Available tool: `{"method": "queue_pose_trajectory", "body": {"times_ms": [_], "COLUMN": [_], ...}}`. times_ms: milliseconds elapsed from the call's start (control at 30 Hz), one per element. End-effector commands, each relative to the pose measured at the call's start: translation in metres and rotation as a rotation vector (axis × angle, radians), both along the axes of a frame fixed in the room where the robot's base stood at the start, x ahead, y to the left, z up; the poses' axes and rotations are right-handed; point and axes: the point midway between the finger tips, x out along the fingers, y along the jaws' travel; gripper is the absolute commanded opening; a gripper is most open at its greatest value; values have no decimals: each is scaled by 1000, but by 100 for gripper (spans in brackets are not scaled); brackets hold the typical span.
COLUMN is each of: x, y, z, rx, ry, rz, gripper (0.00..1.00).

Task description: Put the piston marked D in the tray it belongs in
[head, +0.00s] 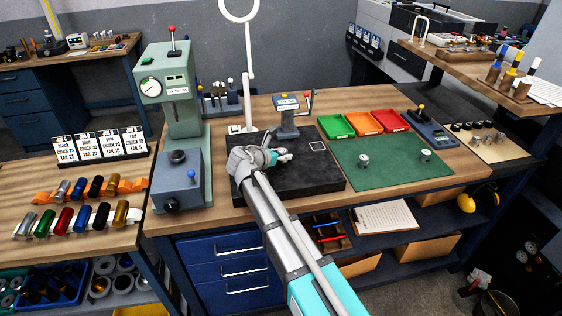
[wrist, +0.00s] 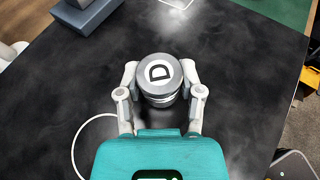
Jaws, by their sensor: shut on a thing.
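The piston marked D (wrist: 158,76) is a short grey metal cylinder with a dark letter D on its light top. My gripper (wrist: 160,84) is shut on it, one finger on each side, over the black plate (wrist: 60,100). In the head view my gripper (head: 284,157) is over the black plate (head: 315,180), and the piston is hard to make out there. Three trays stand at the back of the bench: green (head: 326,135), orange (head: 365,133) and red (head: 408,127). They look empty.
Two other metal pistons stand on the green mat (head: 400,175), one left (head: 363,160) and one right (head: 426,155). A gauge stand (head: 288,122) rises behind the plate. A green press (head: 175,100) stands at left. A dark scale-like device (head: 430,130) is right of the trays.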

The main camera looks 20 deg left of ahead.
Motion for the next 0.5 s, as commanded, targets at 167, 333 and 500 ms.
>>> {"method": "queue_pose_trajectory", "body": {"times_ms": [167,333,500], "x": [0,0,0], "y": [0,0,0], "z": [-10,-9,-9], "rx": [0,0,0], "ry": [0,0,0], "rz": [0,0,0], "gripper": [0,0,0]}}
